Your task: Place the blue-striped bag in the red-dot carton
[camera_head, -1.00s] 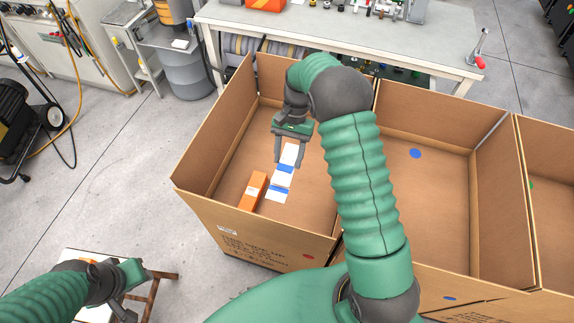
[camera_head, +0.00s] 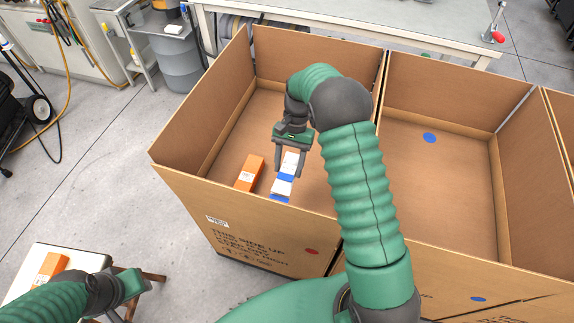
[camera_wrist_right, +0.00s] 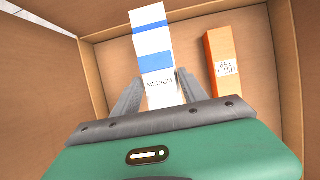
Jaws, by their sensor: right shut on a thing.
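The blue-striped bag (camera_head: 284,187) is white with blue bands. My right gripper (camera_head: 290,174) is shut on it, inside the walls of the red-dot carton (camera_head: 200,192). The carton's red dot (camera_head: 311,252) is on its front outer wall. In the right wrist view the bag (camera_wrist_right: 152,50) stretches out from between the fingers (camera_wrist_right: 160,88). I cannot tell whether the bag touches the carton floor. My left gripper (camera_head: 132,283) is at the lower left, away from the carton; its fingers are not clear.
An orange box (camera_head: 249,174) lies in the same carton, left of the bag; it also shows in the right wrist view (camera_wrist_right: 222,62). A blue-dot carton (camera_head: 440,180) adjoins on the right. A white-topped stand with an orange box (camera_head: 50,267) is at lower left.

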